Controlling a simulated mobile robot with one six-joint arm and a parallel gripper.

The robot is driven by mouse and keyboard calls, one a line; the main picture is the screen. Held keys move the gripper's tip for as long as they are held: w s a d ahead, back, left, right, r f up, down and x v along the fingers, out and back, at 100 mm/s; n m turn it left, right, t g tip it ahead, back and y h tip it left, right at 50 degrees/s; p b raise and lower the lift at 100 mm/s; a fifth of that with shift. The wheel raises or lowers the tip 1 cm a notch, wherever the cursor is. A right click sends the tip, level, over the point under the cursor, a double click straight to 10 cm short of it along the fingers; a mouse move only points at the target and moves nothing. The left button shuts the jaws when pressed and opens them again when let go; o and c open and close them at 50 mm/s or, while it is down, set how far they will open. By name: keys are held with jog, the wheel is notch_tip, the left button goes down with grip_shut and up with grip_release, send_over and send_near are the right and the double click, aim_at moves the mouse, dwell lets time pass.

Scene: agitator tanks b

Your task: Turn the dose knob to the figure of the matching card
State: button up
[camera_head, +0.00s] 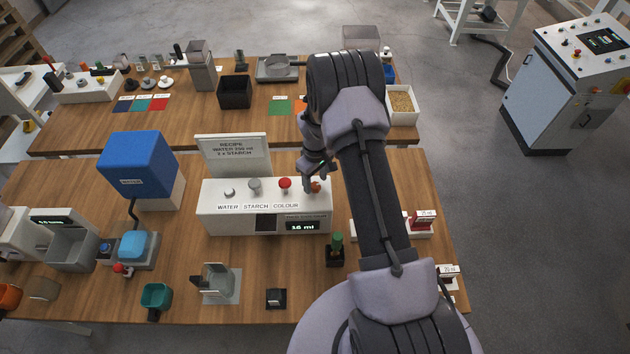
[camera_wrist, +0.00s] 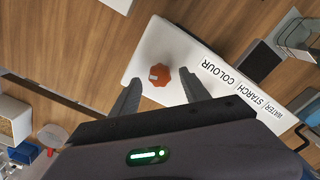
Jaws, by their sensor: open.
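The orange dose knob (camera_head: 316,186) is at the right end of the white panel box (camera_head: 225,218). In the wrist view the orange knob (camera_wrist: 159,74) lies between the two fingers of my gripper (camera_wrist: 158,80), with gaps beside it. My gripper (camera_head: 314,172) is open at the knob; contact cannot be told. A small display (camera_head: 302,226) on the panel appears to read 16 ml. Flat coloured cards lie on the back table: blue, teal, a red card (camera_head: 159,103), a green card (camera_head: 280,106) and an orange card (camera_head: 302,107). Their writing is too small to read.
A red button (camera_head: 284,184) and two grey knobs stand left of the orange knob. A recipe board (camera_head: 234,154) rises behind the panel. A green-handled tool (camera_head: 337,243) stands in front.

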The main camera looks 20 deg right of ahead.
jog(key=shift+f, duration=0.8)
grip_shut()
jog(key=shift+b, duration=0.35)
